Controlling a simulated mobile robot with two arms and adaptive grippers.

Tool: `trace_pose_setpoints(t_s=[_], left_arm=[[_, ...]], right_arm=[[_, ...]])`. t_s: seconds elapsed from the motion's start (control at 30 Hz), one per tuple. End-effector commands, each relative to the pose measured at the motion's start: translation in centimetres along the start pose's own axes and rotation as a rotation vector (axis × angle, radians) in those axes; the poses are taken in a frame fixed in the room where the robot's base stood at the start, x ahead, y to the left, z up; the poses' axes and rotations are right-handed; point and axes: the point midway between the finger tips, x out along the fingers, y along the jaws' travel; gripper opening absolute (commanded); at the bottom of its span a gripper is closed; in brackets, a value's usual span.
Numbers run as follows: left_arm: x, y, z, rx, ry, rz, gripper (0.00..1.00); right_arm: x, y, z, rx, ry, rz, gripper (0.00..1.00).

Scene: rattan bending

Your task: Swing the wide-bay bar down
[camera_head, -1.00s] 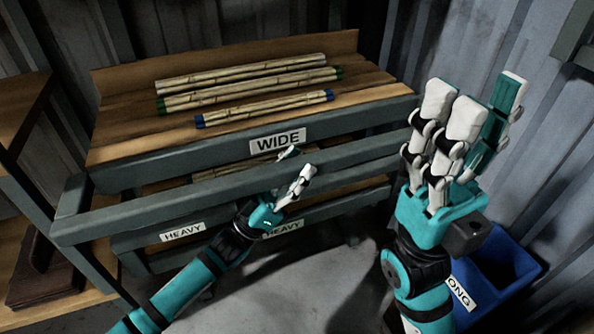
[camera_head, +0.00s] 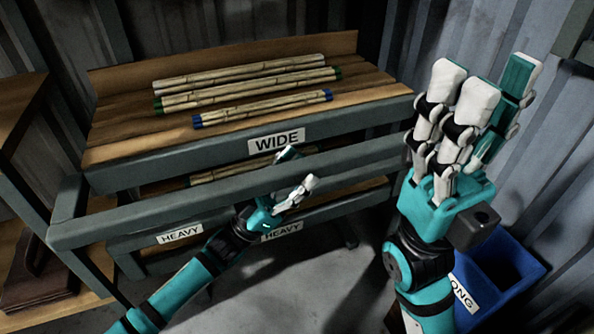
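The wide-bay bar (camera_head: 150,212) is a long grey bar across the front of the rack, just below the shelf edge with the WIDE label (camera_head: 276,142). My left gripper (camera_head: 292,175) is at the bar's right half, reaching up from below. One fingertip shows above the bar's top edge, and pale fingers lie in front of its face. Whether they press on the bar is unclear. My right gripper (camera_head: 480,95) is raised to the right of the rack, its fingers apart and empty, away from the bar.
Several bamboo poles (camera_head: 240,85) with green or blue ends lie on the top shelf. More poles lie behind the bar. Lower rails carry HEAVY labels (camera_head: 180,234). A blue bin (camera_head: 500,270) stands at lower right, and a brown object (camera_head: 38,275) sits on a shelf at left.

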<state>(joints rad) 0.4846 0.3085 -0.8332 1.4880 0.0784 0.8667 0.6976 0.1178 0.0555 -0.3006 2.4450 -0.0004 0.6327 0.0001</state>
Motion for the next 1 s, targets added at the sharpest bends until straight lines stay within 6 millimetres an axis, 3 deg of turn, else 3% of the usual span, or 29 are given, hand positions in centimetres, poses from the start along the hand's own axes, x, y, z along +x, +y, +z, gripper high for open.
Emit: trace_pose_setpoints(t_s=[0.27, 0.7, 1.0], left_arm=[[-0.7, -0.1, 0.0, 0.001, -0.001, -0.002, 0.58], [-9.2, -0.1, 0.1, 0.001, -0.003, -0.003, 0.58], [-11.9, 0.0, 0.0, 0.0, 0.0, 0.0, 0.58]], right_arm=[[0.0, 0.1, 0.0, -0.001, -0.001, 0.001, 0.4], [0.0, 0.0, 0.0, 0.0, -0.001, 0.001, 0.4], [0.0, 0.0, 0.0, 0.0, -0.001, 0.0, 0.4]])
